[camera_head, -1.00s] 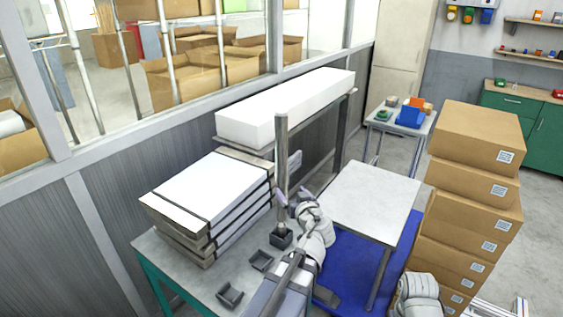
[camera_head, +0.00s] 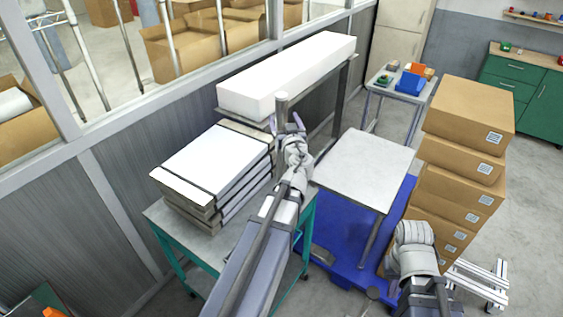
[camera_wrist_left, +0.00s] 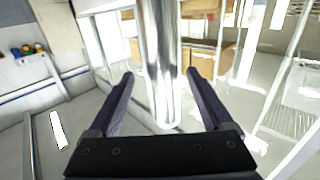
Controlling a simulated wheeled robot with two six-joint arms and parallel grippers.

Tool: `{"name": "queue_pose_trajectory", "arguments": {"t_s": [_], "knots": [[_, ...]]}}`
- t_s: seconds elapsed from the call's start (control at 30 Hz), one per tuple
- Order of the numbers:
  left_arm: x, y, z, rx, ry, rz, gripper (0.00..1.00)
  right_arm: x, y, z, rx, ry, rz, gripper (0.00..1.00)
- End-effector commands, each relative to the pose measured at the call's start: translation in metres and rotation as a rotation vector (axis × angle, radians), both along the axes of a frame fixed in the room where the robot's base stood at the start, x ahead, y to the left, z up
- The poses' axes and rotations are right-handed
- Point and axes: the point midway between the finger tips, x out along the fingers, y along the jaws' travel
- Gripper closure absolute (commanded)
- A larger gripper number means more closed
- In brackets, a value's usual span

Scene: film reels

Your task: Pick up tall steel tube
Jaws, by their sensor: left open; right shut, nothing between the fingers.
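The tall steel tube (camera_head: 282,106) is upright at the right end of the table with the white-topped stack. Its round top shows in the head view, and its lower part is hidden behind my left arm. My left gripper (camera_head: 289,124) is at the tube's upper part. In the left wrist view, the shiny tube (camera_wrist_left: 160,60) lies between the fingers of my open left gripper (camera_wrist_left: 158,82), with visible gaps on both sides. One rounded tube end shows there.
The stack of white-topped slabs (camera_head: 212,160) is left of the tube. A long white block (camera_head: 290,72) lies on a stand behind. A bare grey table (camera_head: 365,165) stands right, above a blue base (camera_head: 340,240). Stacked cardboard boxes (camera_head: 460,180) rise farther right.

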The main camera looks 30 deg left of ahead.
Motion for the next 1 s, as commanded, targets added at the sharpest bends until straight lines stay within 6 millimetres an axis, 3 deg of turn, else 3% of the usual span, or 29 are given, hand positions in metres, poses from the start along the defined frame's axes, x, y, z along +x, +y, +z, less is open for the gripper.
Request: {"name": "queue_pose_trajectory", "arguments": {"t_s": [0.27,0.43,0.57,0.8,1.0], "knots": [[0.008,0.009,0.006,0.0,0.0,0.002,0.16,0.0,0.0,0.006,0.0,0.0,0.0,1.0],[0.025,0.026,0.017,0.0,0.0,0.002,0.16,0.0,0.0,0.017,0.0,0.001,0.001,1.0],[0.038,0.036,0.013,0.0,0.0,0.002,0.16,0.0,0.0,0.013,0.0,0.001,0.001,1.0],[0.038,0.038,0.013,0.0,0.0,0.0,0.16,0.0,0.0,0.013,0.0,0.001,0.001,1.0],[0.038,0.038,0.013,-0.001,0.001,0.0,0.37,0.0,0.0,0.013,0.0,0.001,0.001,1.0]]}}
